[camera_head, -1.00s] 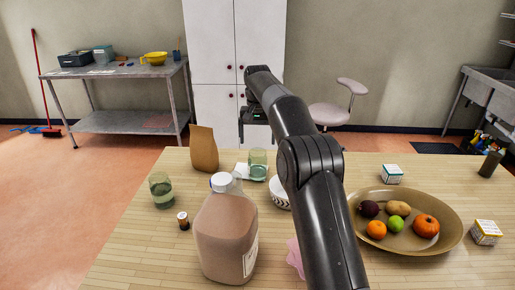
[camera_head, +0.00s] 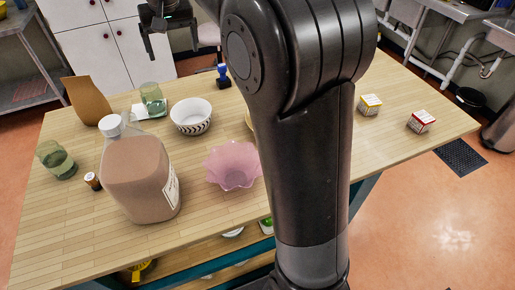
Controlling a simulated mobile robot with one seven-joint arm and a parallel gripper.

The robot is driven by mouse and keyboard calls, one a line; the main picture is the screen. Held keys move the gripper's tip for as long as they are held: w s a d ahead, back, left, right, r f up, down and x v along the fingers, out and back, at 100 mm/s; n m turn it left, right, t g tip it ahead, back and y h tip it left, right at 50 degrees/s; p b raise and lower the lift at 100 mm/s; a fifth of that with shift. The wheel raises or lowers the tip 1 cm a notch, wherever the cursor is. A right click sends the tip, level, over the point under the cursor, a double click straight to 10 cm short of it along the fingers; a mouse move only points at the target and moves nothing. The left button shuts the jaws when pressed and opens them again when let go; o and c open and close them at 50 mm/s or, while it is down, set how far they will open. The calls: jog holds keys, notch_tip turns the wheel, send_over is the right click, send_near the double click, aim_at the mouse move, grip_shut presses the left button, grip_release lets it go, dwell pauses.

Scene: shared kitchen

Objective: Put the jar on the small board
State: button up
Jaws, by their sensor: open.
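My gripper (camera_head: 172,46) is open and empty at the top of the view, beyond the table's far edge. No thing is clearly recognisable as the jar. A small dark bottle (camera_head: 92,182) with a light cap stands at the table's left, beside a large brown jug (camera_head: 140,178). No small board is clear either. My arm hides much of the table's middle and right.
On the table (camera_head: 60,235) are a paper bag (camera_head: 87,101), another green glass (camera_head: 56,160), a patterned bowl (camera_head: 191,117), a pink bowl (camera_head: 232,166), a blue-handled object (camera_head: 223,76) and two small boxes (camera_head: 370,104) (camera_head: 421,121). The front left is clear.

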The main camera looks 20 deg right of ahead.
jog(key=s+d+t, duration=0.1)
jog(key=s+d, duration=0.2)
jog(key=s, duration=0.5)
jog(key=s+d+t, duration=0.1)
jog(key=s+d, duration=0.2)
jog(key=s, duration=0.4)
jog(key=s+d+f, duration=0.1)
jog(key=s+f, duration=0.3)
jog(key=s, duration=0.4)
jog(key=s+d+f+t, duration=0.1)
jog(key=s+d+f, duration=0.1)
jog(key=s+f, duration=0.3)
jog(key=s, duration=0.3)
jog(key=shift+s+d+f, duration=0.15)
jog(key=shift+d+f, duration=0.05)
jog(key=shift+f, duration=0.05)
jog(key=shift+o, duration=0.4)
